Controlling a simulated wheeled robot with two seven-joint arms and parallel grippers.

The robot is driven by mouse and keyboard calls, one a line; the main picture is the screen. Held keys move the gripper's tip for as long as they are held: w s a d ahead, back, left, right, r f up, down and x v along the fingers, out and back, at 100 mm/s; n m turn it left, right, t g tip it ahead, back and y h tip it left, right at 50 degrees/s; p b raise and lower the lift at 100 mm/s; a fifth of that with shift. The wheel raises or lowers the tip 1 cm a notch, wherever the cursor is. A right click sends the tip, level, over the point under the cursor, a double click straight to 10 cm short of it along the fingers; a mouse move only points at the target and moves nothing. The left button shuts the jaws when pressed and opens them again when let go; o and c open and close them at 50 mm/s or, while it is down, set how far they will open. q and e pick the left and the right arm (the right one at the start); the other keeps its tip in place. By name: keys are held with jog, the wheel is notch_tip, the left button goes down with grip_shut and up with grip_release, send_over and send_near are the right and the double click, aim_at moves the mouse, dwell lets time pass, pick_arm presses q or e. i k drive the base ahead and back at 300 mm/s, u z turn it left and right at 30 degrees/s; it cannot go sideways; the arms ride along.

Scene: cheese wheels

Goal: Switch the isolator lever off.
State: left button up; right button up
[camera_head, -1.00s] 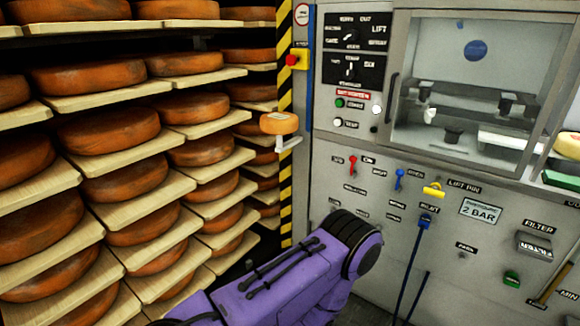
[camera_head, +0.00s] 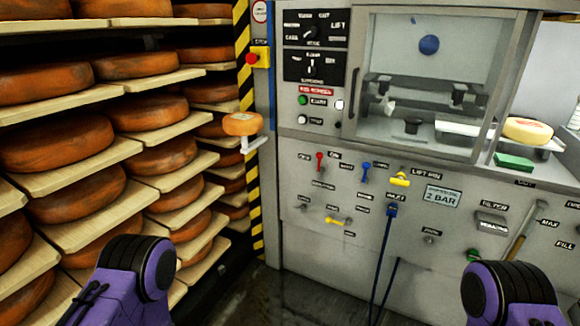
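A small red lever (camera_head: 320,160) stands upright on the grey machine panel (camera_head: 320,260), left of the blue lever. Small labels sit at both sides of it and one below; they look like OFF, ON and ISOLATOR, but are too blurred to read surely. It appears to be the isolator lever. My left arm (camera_head: 150,268) shows at the lower left and my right arm (camera_head: 500,292) at the lower right. Both grippers are out of the picture. Nothing touches the red lever.
Nearby on the panel are a blue lever (camera_head: 365,172), a yellow handle (camera_head: 400,180), a lower yellow lever (camera_head: 335,220) and a blue fitting with a hose (camera_head: 391,211). Shelves of cheese wheels (camera_head: 150,112) fill the left. A cheese (camera_head: 243,124) rests on a bracket. Space before the panel is clear.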

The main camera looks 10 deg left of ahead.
aim_at(320, 170)
jog(key=k, duration=0.65)
jog(key=z, duration=0.25)
jog(key=i, duration=0.7)
jog(key=u, duration=0.45)
jog(key=i, duration=0.8)
jog(key=u, duration=0.75)
